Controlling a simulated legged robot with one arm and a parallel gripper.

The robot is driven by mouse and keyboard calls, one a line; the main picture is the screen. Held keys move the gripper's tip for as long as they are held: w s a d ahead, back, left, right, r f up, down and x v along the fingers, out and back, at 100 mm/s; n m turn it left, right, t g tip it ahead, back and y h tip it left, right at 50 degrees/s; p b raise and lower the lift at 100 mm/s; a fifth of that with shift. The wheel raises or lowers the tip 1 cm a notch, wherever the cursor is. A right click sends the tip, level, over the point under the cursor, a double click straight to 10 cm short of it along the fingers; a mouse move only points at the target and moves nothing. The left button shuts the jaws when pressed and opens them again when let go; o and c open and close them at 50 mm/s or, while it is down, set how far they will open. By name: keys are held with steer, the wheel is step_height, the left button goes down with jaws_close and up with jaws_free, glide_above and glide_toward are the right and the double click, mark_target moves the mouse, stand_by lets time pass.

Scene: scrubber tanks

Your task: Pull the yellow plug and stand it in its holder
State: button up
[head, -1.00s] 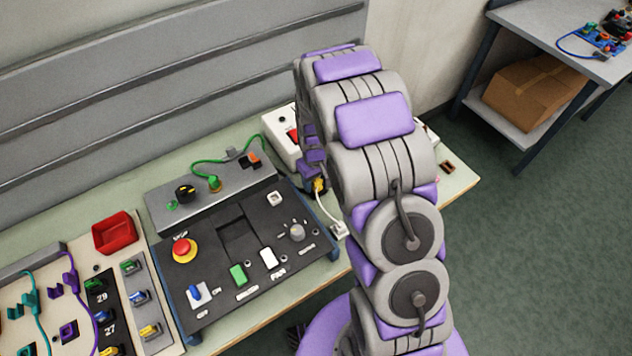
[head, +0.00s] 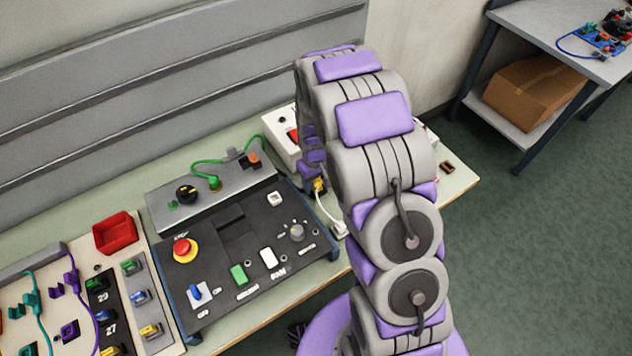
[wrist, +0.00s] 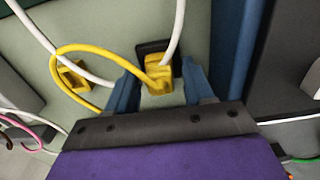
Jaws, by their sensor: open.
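The yellow plug (wrist: 158,74) sits at a black socket piece (wrist: 150,48) on the pale green surface in the wrist view. A yellow cable loops from it to the left. My gripper (wrist: 158,80) is open, with one blue finger on each side of the plug. I cannot tell whether either finger touches it. A yellow block with a dark opening (wrist: 72,76) stands to the left, perhaps the holder. In the head view my arm hides most of the gripper, and a small yellow piece (head: 319,185) shows beside it.
White cables (wrist: 60,55) run close to the plug and the left finger. A dark control panel (head: 215,255) with buttons lies left of my arm in the head view. A white box (head: 283,143) stands behind the gripper. A red bin (head: 115,233) stands further left.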

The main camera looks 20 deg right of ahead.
mark_target(316, 180)
stand_by(0.3)
jaws_close()
stand_by(0.3)
steer(key=shift+r, duration=0.2)
steer(key=shift+w+r, duration=0.15)
steer(key=shift+r+p, duration=0.45)
steer(key=shift+r, duration=0.3)
steer(key=shift+r+p, duration=0.7)
steer(key=shift+r, duration=1.2)
